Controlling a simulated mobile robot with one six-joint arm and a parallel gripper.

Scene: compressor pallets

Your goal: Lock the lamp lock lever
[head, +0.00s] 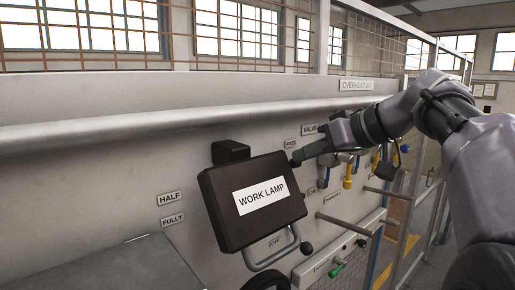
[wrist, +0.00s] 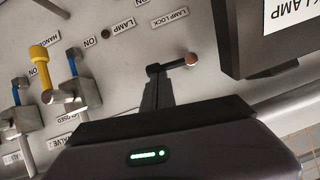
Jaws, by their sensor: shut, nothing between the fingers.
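The lamp lock lever (wrist: 178,64) is a short dark bar with a brown round knob, below the LAMP LOCK label (wrist: 170,19) in the wrist view. It lies roughly level in that view, with the knob at its right end. My gripper (wrist: 156,82) is shut and empty, with its fingertips at the lever's left end; I cannot tell whether they touch it. In the head view my gripper (head: 303,157) is close to the panel, just right of the WORK LAMP box (head: 222,202). The lever cannot be made out clearly there.
The dark lamp box, with a grey handle (head: 270,262) below, stands out from the panel beside my gripper. Yellow and blue valve handles are on the gripper's other side, including a yellow one (wrist: 41,67). A pale rail (head: 150,127) runs above.

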